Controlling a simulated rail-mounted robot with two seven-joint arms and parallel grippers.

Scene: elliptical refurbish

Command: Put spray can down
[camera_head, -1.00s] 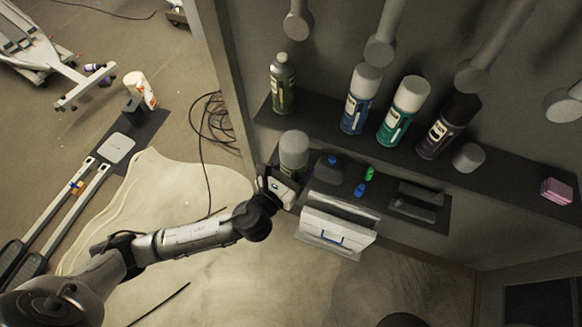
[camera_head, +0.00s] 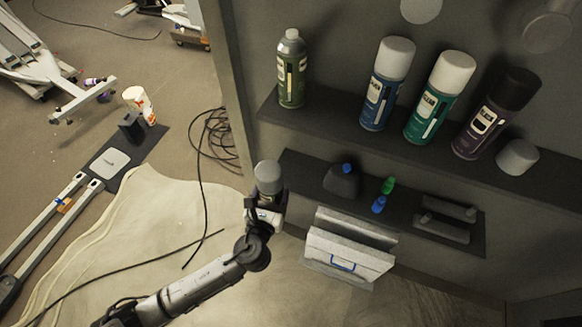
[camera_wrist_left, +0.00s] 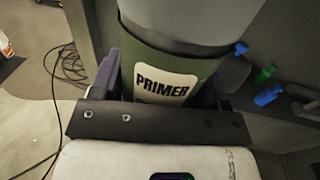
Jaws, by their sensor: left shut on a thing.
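My left gripper (camera_head: 266,208) is shut on a spray can (camera_head: 267,180) with a grey cap, held roughly upright at the left end of the lower shelf (camera_head: 298,163). In the left wrist view the can (camera_wrist_left: 208,70) has a green body and a white label reading PRIMER, and the gripper (camera_wrist_left: 165,95) has a finger on each side of it. The can's base is hidden, and I cannot tell whether it touches anything. My right gripper is not in view.
The upper shelf (camera_head: 350,125) holds several spray cans and a loose grey cap (camera_head: 517,157). The lower shelf holds a dark bottle (camera_head: 341,182), small green and blue bottles (camera_head: 379,205) and dark blocks (camera_head: 440,228). A white box (camera_head: 347,255) sits below it.

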